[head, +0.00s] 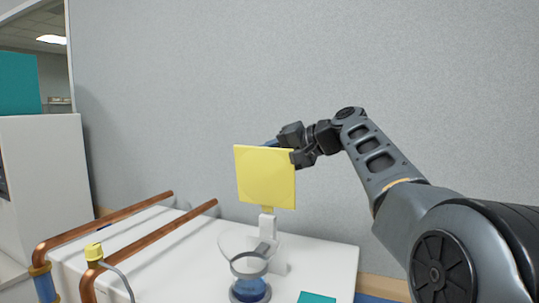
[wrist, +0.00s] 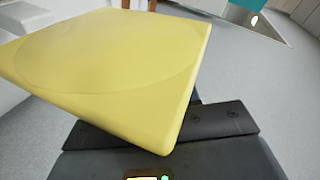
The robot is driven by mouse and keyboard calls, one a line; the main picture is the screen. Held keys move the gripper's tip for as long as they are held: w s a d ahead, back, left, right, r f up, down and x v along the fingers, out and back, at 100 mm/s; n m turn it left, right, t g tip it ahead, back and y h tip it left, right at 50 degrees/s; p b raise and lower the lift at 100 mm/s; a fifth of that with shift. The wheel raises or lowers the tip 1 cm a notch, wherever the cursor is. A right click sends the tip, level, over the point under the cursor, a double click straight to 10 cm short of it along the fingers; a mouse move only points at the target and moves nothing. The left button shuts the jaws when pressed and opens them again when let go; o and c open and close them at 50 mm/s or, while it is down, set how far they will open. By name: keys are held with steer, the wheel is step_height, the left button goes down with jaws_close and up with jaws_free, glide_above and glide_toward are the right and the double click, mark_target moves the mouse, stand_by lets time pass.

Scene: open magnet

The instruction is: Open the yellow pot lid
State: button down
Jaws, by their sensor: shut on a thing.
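The yellow lid (head: 265,178) is a square plate with a faint round outline. In the head view it stands nearly upright above a white bracket (head: 267,228). My gripper (head: 291,147) is at the lid's upper right edge and is shut on it; the fingertips are partly hidden behind the plate. In the wrist view the lid (wrist: 105,65) fills the upper left, close over the dark gripper body, and hides the fingers. Below the bracket, a clear round pot (head: 250,286) with blue inside stands uncovered.
Two copper pipes (head: 155,232) run along the left of the white surface (head: 325,262). A yellow-capped piece (head: 93,251) with a grey tube is at front left. A teal patch (head: 317,298) lies at the front. A grey wall (head: 400,80) stands behind.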

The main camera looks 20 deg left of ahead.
steer(key=shift+d+f, duration=0.2)
steer(key=shift+f, duration=0.3)
steer(key=c, duration=1.1)
jaws_free()
steer(key=shift+w, duration=0.1)
steer(key=shift+o, duration=0.9)
steer(key=shift+r, duration=0.15)
steer(key=shift+a, duration=0.1)
steer(key=shift+r, duration=0.1)
steer(key=b+v, duration=0.2)
steer(key=v, duration=0.5)
steer(key=shift+d, duration=0.4)
